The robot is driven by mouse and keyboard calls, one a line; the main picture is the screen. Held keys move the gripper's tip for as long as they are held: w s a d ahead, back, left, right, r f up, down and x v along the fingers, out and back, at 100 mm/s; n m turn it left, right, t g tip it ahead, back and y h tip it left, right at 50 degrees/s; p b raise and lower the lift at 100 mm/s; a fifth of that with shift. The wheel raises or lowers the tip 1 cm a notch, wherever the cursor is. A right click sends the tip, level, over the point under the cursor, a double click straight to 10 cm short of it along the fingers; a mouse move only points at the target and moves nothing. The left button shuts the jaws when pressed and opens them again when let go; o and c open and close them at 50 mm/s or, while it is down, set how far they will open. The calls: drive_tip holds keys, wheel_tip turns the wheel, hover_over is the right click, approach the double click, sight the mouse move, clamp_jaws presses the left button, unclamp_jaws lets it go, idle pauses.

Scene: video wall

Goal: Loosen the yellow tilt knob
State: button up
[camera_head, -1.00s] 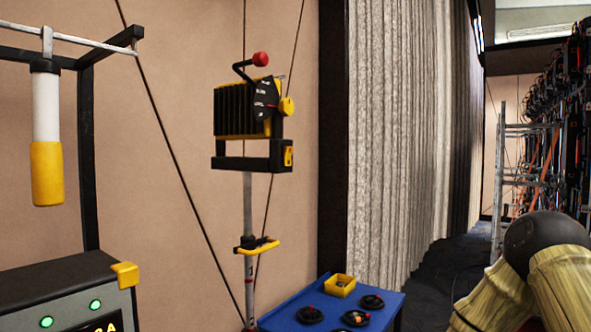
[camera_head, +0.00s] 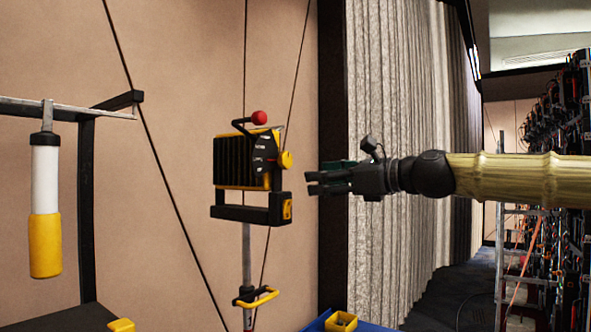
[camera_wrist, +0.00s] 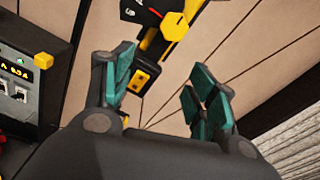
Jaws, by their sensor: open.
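The yellow tilt knob (camera_head: 286,160) sits on the right side of a black and yellow finned lamp head (camera_head: 240,162) on a stand. The head has a crank handle with a red ball (camera_head: 259,118) on top. My gripper (camera_head: 308,183) is open and empty, to the right of the knob and slightly lower, apart from it. In the wrist view, the knob (camera_wrist: 174,26) shows at the top, beyond the open fingers (camera_wrist: 162,90). The black yoke with a yellow end plate (camera_wrist: 143,78) shows beside the left finger.
A yellow clamp handle (camera_head: 257,298) is on the stand pole. A blue table with a yellow bin (camera_head: 341,321) is below. A rack with a white and yellow cylinder (camera_head: 46,205) stands at left. Grey curtains (camera_head: 400,120) hang behind my arm. Thin cables slant across the wall.

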sight(288, 162)
wheel_tip(288, 162, up, 4)
drive_tip(key=s+d, duration=0.1)
drive_tip(key=p+x, duration=0.4)
drive_tip(key=x, duration=0.6)
drive_tip(key=shift+w+a, duration=0.15)
drive_tip(key=shift+f, duration=0.1)
drive_tip(key=c, duration=1)
drive_tip(key=shift+c, duration=0.2)
